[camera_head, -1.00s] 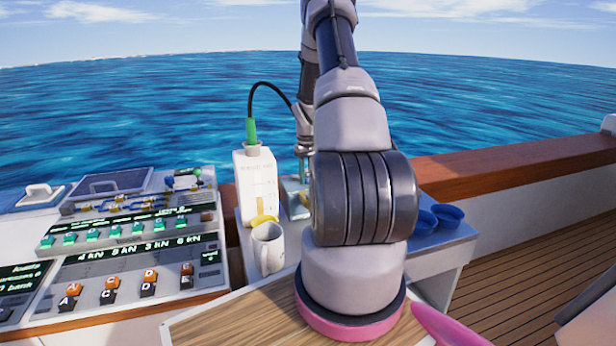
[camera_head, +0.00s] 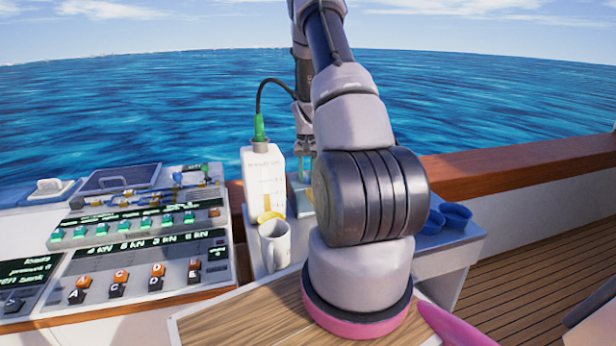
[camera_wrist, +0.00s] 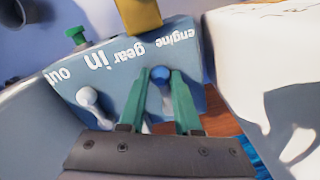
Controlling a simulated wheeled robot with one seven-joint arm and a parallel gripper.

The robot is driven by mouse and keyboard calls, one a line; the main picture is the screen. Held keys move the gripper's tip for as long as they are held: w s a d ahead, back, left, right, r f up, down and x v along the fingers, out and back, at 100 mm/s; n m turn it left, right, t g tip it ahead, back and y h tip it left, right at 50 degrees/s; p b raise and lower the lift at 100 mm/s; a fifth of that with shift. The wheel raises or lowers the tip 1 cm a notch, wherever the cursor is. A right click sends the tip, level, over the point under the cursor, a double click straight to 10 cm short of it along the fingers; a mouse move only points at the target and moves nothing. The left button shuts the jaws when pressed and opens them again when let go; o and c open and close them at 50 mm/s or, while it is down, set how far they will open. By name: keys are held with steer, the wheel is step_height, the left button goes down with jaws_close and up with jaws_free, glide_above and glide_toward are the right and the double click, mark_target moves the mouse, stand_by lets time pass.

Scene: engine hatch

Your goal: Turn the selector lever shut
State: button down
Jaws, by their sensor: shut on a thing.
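In the wrist view, my gripper (camera_wrist: 163,82) has its two green fingers on either side of a blue-knobbed lever (camera_wrist: 160,74) and is shut on it. The lever stands on a blue-grey panel (camera_wrist: 125,70) with white lettering that reads "engine", "gear", "in" and "out", seen upside down. A second lever with a pale knob (camera_wrist: 87,97) stands to the left, apart from the fingers. I cannot read which lever is the selector. In the head view, my gripper (camera_head: 302,166) is small and partly hidden behind my arm, and the levers are not clear.
In the head view, a white container (camera_head: 262,184) with a green plug and black cable stands beside my gripper. A mug (camera_head: 274,246) is in front of it, and blue cups (camera_head: 455,215) are to the right. A button console (camera_head: 120,245) fills the left.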

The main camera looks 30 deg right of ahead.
mark_target(307, 178)
stand_by(0.3)
steer(key=c, duration=0.6)
jaws_free()
steer(key=shift+r, duration=0.1)
step_height(307, 178, up, 11)
steer(key=shift+f, duration=0.2)
